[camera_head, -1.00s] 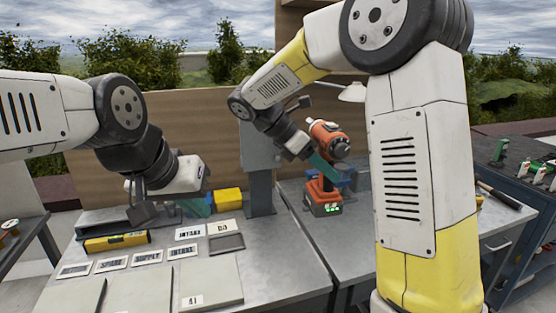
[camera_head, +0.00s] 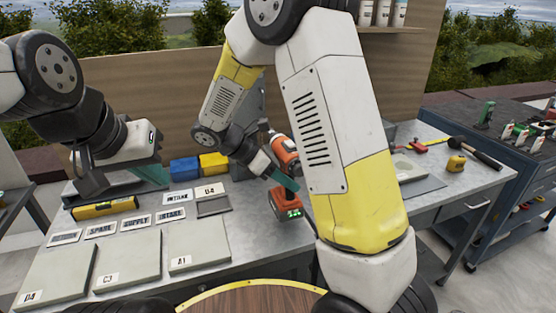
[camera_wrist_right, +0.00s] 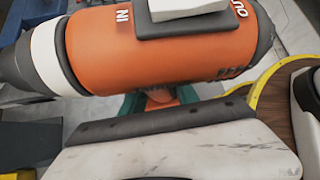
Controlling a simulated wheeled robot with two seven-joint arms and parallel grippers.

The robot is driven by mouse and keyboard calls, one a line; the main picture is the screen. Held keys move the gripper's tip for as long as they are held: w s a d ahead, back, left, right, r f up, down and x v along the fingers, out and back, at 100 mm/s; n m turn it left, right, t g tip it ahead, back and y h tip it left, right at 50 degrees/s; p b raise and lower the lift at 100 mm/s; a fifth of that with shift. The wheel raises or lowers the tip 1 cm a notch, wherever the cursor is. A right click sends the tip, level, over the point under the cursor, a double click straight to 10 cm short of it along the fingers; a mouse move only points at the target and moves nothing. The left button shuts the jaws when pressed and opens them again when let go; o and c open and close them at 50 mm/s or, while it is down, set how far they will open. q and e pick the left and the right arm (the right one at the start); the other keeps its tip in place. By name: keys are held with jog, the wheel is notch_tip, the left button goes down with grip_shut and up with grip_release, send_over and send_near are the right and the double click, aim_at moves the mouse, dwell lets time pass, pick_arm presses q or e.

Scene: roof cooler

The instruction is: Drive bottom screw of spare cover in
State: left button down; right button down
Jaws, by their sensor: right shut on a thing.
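The orange and black driver (camera_head: 285,155) is in my right gripper (camera_head: 284,181), whose teal fingers are shut on its handle. Its battery (camera_head: 288,203) with green lights hangs below. In the right wrist view the driver's orange body (camera_wrist_right: 160,45), marked IN and OUT, fills the upper part. My left gripper (camera_head: 150,174) is low over the back left of the bench; its finger gap cannot be made out. A SPARE label card (camera_head: 101,228) lies on the bench behind flat grey panels marked D4 (camera_head: 55,275), C3 (camera_head: 128,262) and A1 (camera_head: 198,246). I cannot make out the bottom screw.
A yellow level (camera_head: 104,208), a blue block (camera_head: 184,168) and a yellow block (camera_head: 214,163) lie at the back of the bench. A hammer (camera_head: 475,150) and a yellow tape measure (camera_head: 455,163) lie at right. A dark tool cart (camera_head: 510,165) stands beyond.

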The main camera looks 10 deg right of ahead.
jog(key=shift+w+a+r, duration=0.1)
jog(key=shift+w+a, duration=0.05)
jog(key=shift+w, duration=0.75)
jog(key=shift+w+a+f, duration=0.1)
jog(key=shift+w+a, duration=0.1)
jog(key=shift+w, duration=0.75)
jog(key=shift+w+a+r, duration=0.1)
jog(key=shift+w+a, duration=0.05)
jog(key=shift+w, duration=0.75)
jog(key=shift+w+a, duration=0.15)
jog(key=shift+w, duration=0.65)
jog(key=shift+w+a, duration=0.15)
jog(key=shift+w, duration=0.6)
dwell(1.5)
jog(key=shift+s, duration=0.15)
dwell(0.4)
jog(key=shift+s+d, duration=0.2)
jog(key=shift+s, duration=0.9)
jog(key=shift+s+d, duration=0.25)
jog(key=shift+s, duration=0.85)
jog(key=shift+s+d, duration=0.2)
jog(key=shift+s, duration=0.9)
